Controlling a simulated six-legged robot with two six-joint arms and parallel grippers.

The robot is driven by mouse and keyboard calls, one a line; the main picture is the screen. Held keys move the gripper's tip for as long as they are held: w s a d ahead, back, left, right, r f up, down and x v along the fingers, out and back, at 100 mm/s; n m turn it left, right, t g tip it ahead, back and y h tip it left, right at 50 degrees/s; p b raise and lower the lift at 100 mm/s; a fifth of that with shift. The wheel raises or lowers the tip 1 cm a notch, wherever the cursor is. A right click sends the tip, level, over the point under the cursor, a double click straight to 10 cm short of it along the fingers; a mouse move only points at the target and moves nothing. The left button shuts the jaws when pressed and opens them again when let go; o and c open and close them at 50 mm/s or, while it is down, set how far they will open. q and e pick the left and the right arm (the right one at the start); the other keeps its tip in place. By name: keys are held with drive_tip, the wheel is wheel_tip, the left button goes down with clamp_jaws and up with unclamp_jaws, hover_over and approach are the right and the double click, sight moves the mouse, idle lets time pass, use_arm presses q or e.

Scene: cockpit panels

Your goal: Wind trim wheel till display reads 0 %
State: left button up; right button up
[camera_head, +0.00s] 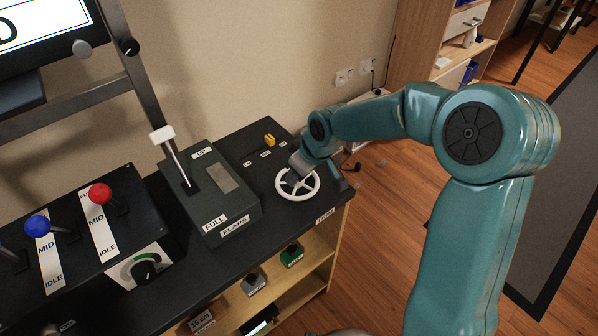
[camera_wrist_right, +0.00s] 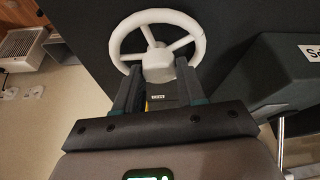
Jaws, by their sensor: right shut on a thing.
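The white spoked trim wheel (camera_head: 283,193) lies on the black panel top near its right end, beside a TRIM label (camera_head: 325,216). My right gripper (camera_head: 291,172) reaches down onto it from the right. In the right wrist view the wheel (camera_wrist_right: 116,42) stands ahead of the fingers. The right gripper (camera_wrist_right: 159,86) is shut on the wheel near its hub; the exact contact is hard to see. No trim percentage can be read. A large screen (camera_head: 30,35) at top left is cut off and shows only part of a letter. My left gripper is not in view.
The flaps box (camera_head: 215,200) with its white-tipped lever stands left of the wheel. A small yellow lever (camera_head: 269,140) is behind the wheel. Blue (camera_head: 37,226) and red (camera_head: 100,193) knobbed levers are further left. Shelves with small blocks lie below.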

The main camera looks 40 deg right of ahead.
drive_tip(key=shift+r, duration=0.1)
drive_tip(key=o, duration=1.1)
drive_tip(key=shift+c, duration=0.2)
drive_tip(key=p+v, duration=0.1)
drive_tip(key=v, duration=1.5)
drive_tip(key=shift+p, duration=0.3)
drive_tip(key=shift+s, duration=0.2)
